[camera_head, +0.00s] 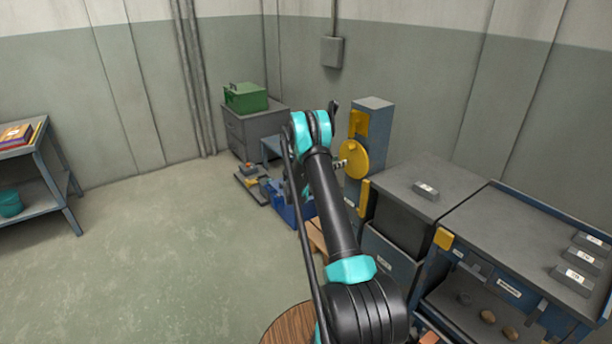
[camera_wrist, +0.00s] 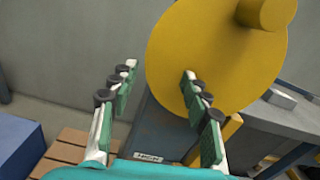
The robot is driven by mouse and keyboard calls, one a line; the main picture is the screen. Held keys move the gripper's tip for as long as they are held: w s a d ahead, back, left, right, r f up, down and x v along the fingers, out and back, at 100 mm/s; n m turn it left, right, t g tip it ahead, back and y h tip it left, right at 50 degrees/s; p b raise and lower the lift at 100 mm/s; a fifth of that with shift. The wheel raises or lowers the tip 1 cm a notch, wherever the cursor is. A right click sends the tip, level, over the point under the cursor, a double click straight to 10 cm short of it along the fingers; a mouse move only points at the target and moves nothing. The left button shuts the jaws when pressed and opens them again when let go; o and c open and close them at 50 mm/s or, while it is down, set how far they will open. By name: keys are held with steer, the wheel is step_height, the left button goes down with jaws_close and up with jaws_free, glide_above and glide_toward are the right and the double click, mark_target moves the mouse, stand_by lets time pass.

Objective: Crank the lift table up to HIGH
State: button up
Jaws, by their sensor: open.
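A yellow crank disc (camera_head: 354,160) is mounted on a blue-grey post (camera_head: 376,125). In the wrist view the disc (camera_wrist: 225,50) fills the upper middle, with a round yellow knob (camera_wrist: 266,12) standing out near its upper right edge. My gripper (camera_wrist: 160,73) is open and empty, its fingers spread left and right. The right fingers overlap the disc in the picture; I cannot tell whether they touch it. The knob is outside the fingers, up and to the right. A small label (camera_wrist: 148,157) low on the post appears to read HIGH. I cannot clearly pick out the lift table's top.
Wooden slats (camera_wrist: 68,150) and a blue box (camera_wrist: 18,148) lie below left in the wrist view. A grey-topped bench (camera_head: 530,240) stands at right, holding grey blocks (camera_head: 573,280). A green case (camera_head: 246,97) sits on a grey cabinet behind. The floor at left is clear.

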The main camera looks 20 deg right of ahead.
steer(key=v, duration=1.7)
steer(key=shift+n, duration=0.3)
steer(key=shift+s+a+f, duration=0.1)
steer(key=shift+s+a, duration=0.05)
